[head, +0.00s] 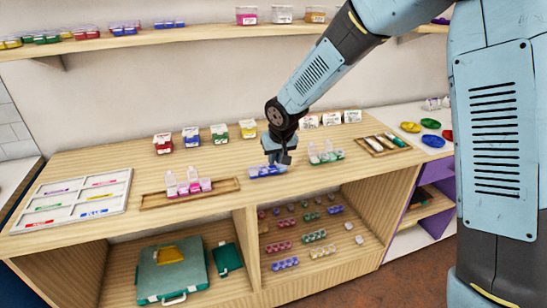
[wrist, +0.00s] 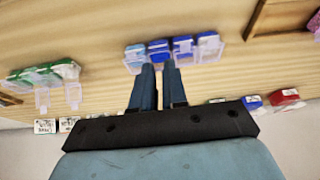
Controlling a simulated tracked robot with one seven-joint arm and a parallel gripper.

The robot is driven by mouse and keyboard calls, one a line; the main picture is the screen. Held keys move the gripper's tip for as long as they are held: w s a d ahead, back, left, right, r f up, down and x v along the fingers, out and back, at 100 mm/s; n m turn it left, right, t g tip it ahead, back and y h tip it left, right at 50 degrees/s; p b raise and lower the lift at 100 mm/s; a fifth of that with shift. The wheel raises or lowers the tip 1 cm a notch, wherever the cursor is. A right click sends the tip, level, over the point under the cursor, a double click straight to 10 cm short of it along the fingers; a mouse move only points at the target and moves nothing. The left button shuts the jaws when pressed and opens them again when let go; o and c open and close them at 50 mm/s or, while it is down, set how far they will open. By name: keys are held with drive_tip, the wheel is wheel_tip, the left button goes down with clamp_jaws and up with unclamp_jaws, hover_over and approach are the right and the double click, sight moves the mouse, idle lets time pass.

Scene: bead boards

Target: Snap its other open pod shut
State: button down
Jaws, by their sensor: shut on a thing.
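A blue bead board (head: 264,171) is a short row of several pods on the counter, under my gripper (head: 279,161). In the wrist view the blue board (wrist: 158,47) lies just beyond my fingertips (wrist: 160,68). My fingers are close together with a narrow gap, at the near side of the middle pods. They are shut on part of the blue board; the exact part gripped is hard to see.
A green board (head: 327,157) with raised clear lids stands close on the right. A pink board (head: 193,187) with raised lids is in a wooden tray (head: 153,202) on the left. Small labelled boxes (head: 192,136) line the back. The front counter is mostly clear.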

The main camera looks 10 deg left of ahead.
drive_tip(key=shift+a, duration=0.35)
drive_tip(key=shift+d, duration=0.4)
drive_tip(key=shift+s+d+f+t+y, duration=0.1)
drive_tip(key=shift+s+f+t+y, duration=0.25)
drive_tip(key=shift+t, duration=0.25)
drive_tip(key=shift+s+d+f+t+y, duration=0.1)
drive_tip(key=shift+s+f+t+y, duration=0.15)
drive_tip(key=shift+t+y, duration=0.3)
drive_tip(key=shift+s+d+f+t+y, duration=0.15)
drive_tip(key=shift+f+t+y, duration=0.25)
drive_tip(key=shift+t, duration=0.35)
drive_tip(key=shift+s+d+f+t+y, duration=0.15)
drive_tip(key=shift+f+t+y, duration=0.25)
drive_tip(key=shift+t, duration=0.3)
drive_tip(key=c, duration=1.1)
unclamp_jaws()
drive_tip(key=shift+c, duration=0.2)
